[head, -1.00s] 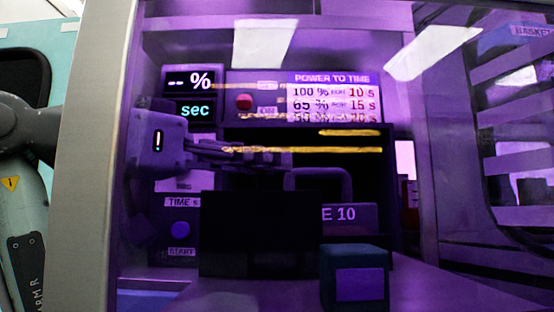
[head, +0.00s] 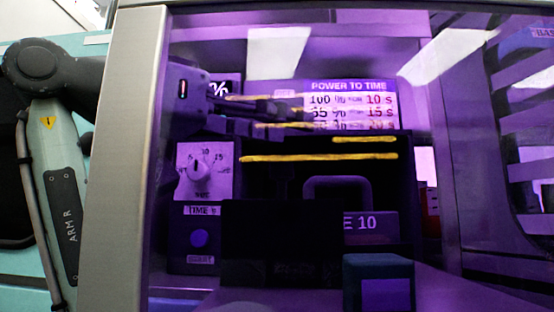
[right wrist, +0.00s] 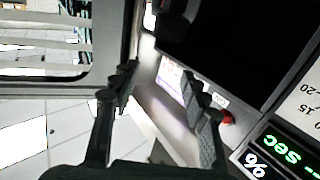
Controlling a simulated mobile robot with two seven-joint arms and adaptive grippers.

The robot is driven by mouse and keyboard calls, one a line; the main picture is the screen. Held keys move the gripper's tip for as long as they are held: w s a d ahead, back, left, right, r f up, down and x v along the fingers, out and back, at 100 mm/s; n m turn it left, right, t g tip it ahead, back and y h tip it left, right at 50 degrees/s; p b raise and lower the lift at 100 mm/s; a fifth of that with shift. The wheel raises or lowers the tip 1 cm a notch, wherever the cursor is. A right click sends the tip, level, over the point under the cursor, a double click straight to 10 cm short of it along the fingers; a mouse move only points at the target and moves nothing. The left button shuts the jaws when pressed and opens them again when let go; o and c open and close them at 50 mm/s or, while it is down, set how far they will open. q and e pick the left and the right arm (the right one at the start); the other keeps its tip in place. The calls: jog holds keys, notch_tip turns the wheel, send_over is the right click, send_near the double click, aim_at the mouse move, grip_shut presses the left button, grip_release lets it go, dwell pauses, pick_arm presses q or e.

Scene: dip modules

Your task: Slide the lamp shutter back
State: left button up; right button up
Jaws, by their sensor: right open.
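Behind the violet-tinted window, the lamp unit has a black front (head: 215,262) and a dark opening with yellow stripes (head: 320,157). I cannot pick out with certainty which part is the lamp shutter. A grey U-shaped bar (head: 340,182) stands in the opening. My left gripper is not in view.
A grey frame post (head: 125,150) stands at the window's left edge. A dark block (head: 378,264) stands in front at the lower right. A slotted rack (head: 520,130) is at the right.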

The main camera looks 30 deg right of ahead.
notch_tip(320, 180, up, 4)
jog(key=shift+r, duration=0.2)
dwell(0.5)
